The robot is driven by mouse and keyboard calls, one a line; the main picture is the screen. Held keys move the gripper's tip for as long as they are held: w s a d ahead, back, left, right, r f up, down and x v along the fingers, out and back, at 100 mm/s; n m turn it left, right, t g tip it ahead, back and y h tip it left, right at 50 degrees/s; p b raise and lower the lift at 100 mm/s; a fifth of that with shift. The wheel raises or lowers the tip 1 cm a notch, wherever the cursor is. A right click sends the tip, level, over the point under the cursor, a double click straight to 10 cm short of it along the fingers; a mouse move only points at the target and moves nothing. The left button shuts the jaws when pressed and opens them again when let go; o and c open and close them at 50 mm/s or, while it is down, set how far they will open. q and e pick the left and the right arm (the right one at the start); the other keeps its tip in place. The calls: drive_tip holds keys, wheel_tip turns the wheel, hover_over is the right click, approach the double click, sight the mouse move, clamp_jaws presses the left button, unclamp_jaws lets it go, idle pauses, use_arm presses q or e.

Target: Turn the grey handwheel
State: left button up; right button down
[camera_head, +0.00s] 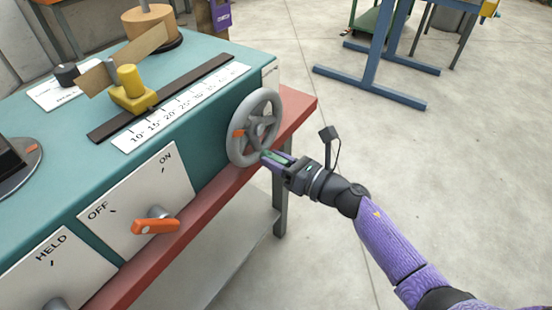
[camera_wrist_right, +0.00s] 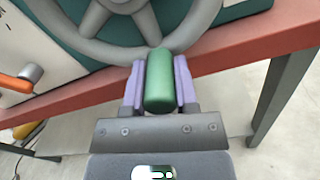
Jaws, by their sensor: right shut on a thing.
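The grey handwheel (camera_head: 241,134) is mounted on the right end of the teal machine's front. It has several spokes and an orange mark on its left rim. In the right wrist view the handwheel (camera_wrist_right: 100,50) fills the upper left. Its green handle (camera_wrist_right: 160,80) stands out from the lower rim. My right gripper (camera_head: 268,158) reaches in from the lower right, and its purple fingers are shut on the green handle, one on each side. The right gripper (camera_wrist_right: 160,85) also shows in the right wrist view. My left gripper is not in view.
An orange lever (camera_head: 155,226) sits on the ON/OFF panel, left of the wheel. A red ledge (camera_head: 298,107) runs below the machine's front. A yellow pointer block (camera_head: 133,95) stands by the number scale (camera_head: 180,107). A blue frame (camera_head: 385,95) stands on open floor behind.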

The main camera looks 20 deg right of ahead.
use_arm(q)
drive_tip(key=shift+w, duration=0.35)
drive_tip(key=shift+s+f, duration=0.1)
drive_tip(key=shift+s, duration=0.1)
